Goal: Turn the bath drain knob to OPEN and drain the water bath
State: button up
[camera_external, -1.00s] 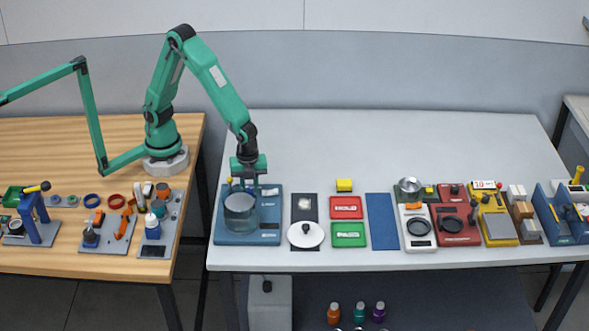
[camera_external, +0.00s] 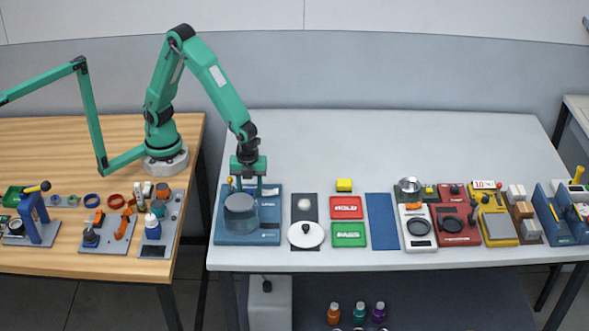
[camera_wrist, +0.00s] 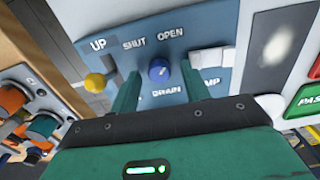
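The blue drain knob (camera_wrist: 158,70) sits on the blue bath panel (camera_wrist: 215,22), just below the printed words SHUT and OPEN and above DRAIN. A pale mark shows on the knob, but its exact direction is hard to tell. My gripper (camera_wrist: 160,78) is open, with one finger on each side of the knob and visible gaps to it. In the external view my gripper (camera_external: 250,188) is low over the back of the blue bath base (camera_external: 268,238). The round bath vessel (camera_external: 240,224) stands in front of it, grey and opaque-looking. Its water level cannot be read.
A yellow knob (camera_wrist: 95,82) is left of the drain knob, under UP. A white switch (camera_wrist: 213,60) is close to the right finger. The table behind is clear.

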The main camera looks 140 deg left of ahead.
dwell(0.3)
jog(key=shift+r, duration=3.85)
jog(key=shift+r, duration=0.1)
jog(key=shift+s+d+r, duration=0.1)
jog(key=shift+s+r, duration=0.05)
jog(key=s+d+r+n+t, duration=0.2)
jog(key=s+d+r+n, duration=0.1)
jog(key=s+r, duration=0.3)
jog(key=s+d+r+n+t, duration=0.3)
jog(key=s+r+n, duration=0.3)
jog(key=s, duration=0.2)
jog(key=shift+s+d+r+t, duration=0.2)
jog(key=shift+s+d+t, duration=0.1)
jog(key=shift+d, duration=0.5)
dwell(1.4)
